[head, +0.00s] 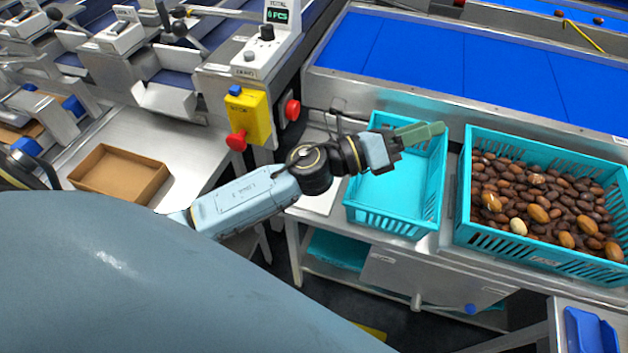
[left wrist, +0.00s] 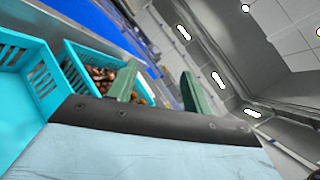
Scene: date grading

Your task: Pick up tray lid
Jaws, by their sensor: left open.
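No tray lid can be made out for sure in either view. My left gripper (head: 440,130) reaches in from the left in the head view, above the empty turquoise crate (head: 436,190). Its green fingers point right, toward the crate of dates. In the left wrist view the two green fingers of my left gripper (left wrist: 158,85) stand apart with nothing between them. An open brown cardboard tray (head: 120,176) lies on the steel table at the left, empty. My right gripper is not in view.
A turquoise crate (head: 463,215) full of brown dates stands at the right. A blue conveyor (head: 430,60) runs behind the crates. A yellow control box (head: 249,115) with red buttons stands left of them. A blue tray (head: 590,335) lies at the lower right.

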